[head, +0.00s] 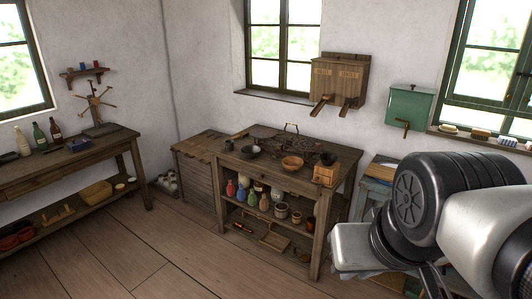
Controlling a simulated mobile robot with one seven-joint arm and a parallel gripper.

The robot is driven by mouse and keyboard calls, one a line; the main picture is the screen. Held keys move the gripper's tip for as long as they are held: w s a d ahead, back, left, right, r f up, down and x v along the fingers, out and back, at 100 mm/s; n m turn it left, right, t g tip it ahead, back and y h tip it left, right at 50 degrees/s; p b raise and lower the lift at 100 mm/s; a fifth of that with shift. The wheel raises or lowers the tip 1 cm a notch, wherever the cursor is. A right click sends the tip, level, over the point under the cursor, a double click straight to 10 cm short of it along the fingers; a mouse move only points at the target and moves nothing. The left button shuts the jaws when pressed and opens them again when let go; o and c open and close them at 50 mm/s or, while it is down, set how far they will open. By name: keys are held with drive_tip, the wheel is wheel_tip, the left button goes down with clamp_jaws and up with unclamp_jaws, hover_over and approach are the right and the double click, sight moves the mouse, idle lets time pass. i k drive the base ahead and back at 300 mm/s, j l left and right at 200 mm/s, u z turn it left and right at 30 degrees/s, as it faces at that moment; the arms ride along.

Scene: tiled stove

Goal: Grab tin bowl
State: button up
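A small dark grey bowl (250,151), which looks like the tin bowl, stands on the top of the wooden workbench (228,168), towards its left end. A brown wooden bowl (292,163) stands to its right. My arm fills the lower right of the head view, well to the right of the bench and much nearer the camera. Thin dark parts at its lower end, perhaps my gripper (432,279), are partly hidden and cut off by the frame edge. I cannot see whether they are open or shut, and no held object shows.
A wooden box (326,175) stands at the bench's right front corner, with a dark round pan (328,158) behind it. Jars and vases fill the shelf below. Another table (60,167) with bottles stands at the left. The plank floor (150,245) in front is clear.

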sight(249, 152)
drive_tip(key=i+j+z, duration=0.25)
drive_tip(key=z, duration=0.15)
drive_tip(key=i+j+z, duration=0.45)
drive_tip(key=i+j, duration=0.35)
drive_tip(key=j, duration=0.25)
drive_tip(key=i+j+z, duration=0.15)
drive_tip(key=j, duration=0.25)
drive_tip(key=i+j, duration=0.2)
drive_tip(key=j, duration=0.15)
drive_tip(key=i+j, duration=0.2)
drive_tip(key=j, duration=0.2)
drive_tip(key=i+j, duration=0.45)
drive_tip(key=j, duration=0.3)
drive_tip(key=i+j, duration=0.2)
drive_tip(key=j, duration=0.15)
drive_tip(key=i+j+z, duration=0.1)
drive_tip(key=j, duration=0.3)
drive_tip(key=i, duration=0.1)
